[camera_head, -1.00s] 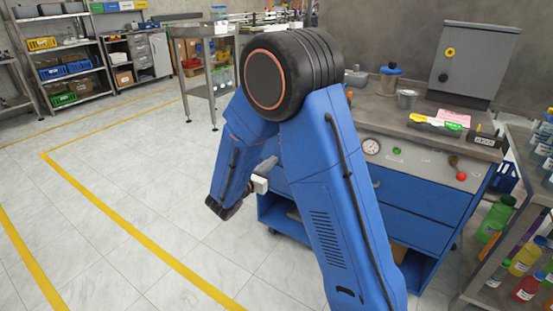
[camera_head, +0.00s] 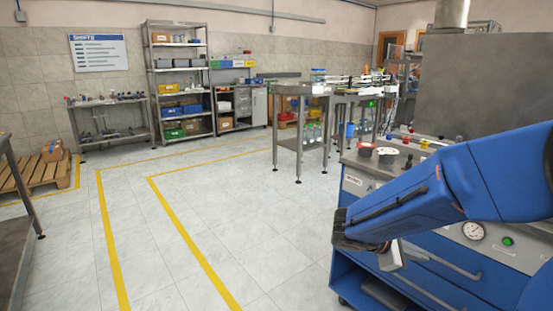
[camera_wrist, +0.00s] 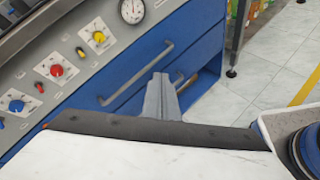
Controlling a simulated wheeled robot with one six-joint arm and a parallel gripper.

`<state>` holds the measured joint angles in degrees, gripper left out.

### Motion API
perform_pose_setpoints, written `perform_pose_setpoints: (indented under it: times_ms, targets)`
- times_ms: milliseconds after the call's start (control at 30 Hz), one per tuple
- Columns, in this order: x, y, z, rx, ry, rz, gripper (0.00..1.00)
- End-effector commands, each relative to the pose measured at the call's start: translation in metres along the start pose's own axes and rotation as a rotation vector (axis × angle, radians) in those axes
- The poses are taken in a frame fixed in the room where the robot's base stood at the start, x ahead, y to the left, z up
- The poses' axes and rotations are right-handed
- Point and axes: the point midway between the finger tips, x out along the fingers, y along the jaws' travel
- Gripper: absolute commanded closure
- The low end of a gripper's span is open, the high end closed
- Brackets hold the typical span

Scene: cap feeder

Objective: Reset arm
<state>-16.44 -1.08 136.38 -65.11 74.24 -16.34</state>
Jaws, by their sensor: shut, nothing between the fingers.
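My arm is blue and reaches in from the right edge of the head view, bent in front of a blue machine cabinet (camera_head: 450,275). My gripper (camera_head: 392,257) hangs at the arm's black wrist, partly hidden there. In the wrist view my gripper (camera_wrist: 159,82) shows as two grey fingers close together with nothing between them. Beyond the fingers is the cabinet's blue drawer front (camera_wrist: 190,48) with a grey bar handle (camera_wrist: 137,76). I cannot tell the exact gap to it.
The cabinet's panel carries a gauge (camera_head: 473,231), a green button (camera_head: 507,241) and, in the wrist view, a red knob (camera_wrist: 57,70). A steel table (camera_head: 300,125) and a shelf rack (camera_head: 180,90) stand farther back. The tiled floor (camera_head: 240,215) at left is clear, with yellow lines.

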Motion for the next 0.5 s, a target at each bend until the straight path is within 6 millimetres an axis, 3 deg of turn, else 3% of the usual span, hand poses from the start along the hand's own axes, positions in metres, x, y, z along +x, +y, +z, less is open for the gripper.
perform_pose_setpoints:
  times_ms: [200,500]
  targets:
    - [-0.005,-0.053,0.031,0.241,0.133,-0.168,1.0]
    - [-0.029,-0.116,0.048,0.577,0.327,-0.383,1.0]
